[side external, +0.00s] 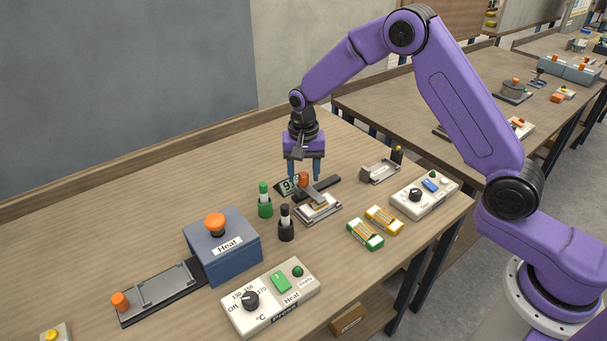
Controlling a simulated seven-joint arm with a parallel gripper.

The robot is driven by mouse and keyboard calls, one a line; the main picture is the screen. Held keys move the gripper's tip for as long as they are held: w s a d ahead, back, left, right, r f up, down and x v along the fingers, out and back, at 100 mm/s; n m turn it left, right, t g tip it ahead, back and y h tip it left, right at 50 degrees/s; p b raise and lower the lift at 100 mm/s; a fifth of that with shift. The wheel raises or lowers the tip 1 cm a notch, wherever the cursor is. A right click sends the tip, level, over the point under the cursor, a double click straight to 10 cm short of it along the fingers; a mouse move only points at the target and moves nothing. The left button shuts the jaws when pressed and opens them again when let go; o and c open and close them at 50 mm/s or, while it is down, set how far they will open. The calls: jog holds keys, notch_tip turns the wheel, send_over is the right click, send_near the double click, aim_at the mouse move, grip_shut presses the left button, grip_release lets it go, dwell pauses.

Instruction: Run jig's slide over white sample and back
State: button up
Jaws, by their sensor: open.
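The jig (325,188) stands near the middle of the table, with a dark bar and a grey slide that carries an orange knob (303,179). The white sample (318,206) lies on the jig's metal plate, in front of the bar. My gripper (303,178) points down over the jig. Its blue fingers are open, one on each side of the orange knob in this view. I cannot tell whether they touch it.
Green (265,201) and black (286,224) bottles stand close at the left front. Green (365,235) and yellow (383,220) boxes lie at the right front. The back left is clear.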

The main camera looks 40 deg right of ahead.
jog(key=shift+f, duration=0.55)
grip_shut()
jog(key=d, duration=0.9)
jog(key=shift+d, duration=0.3)
jog(key=shift+c, duration=0.3)
grip_release()
jog(key=shift+d, duration=0.1)
jog(key=shift+o, duration=0.3)
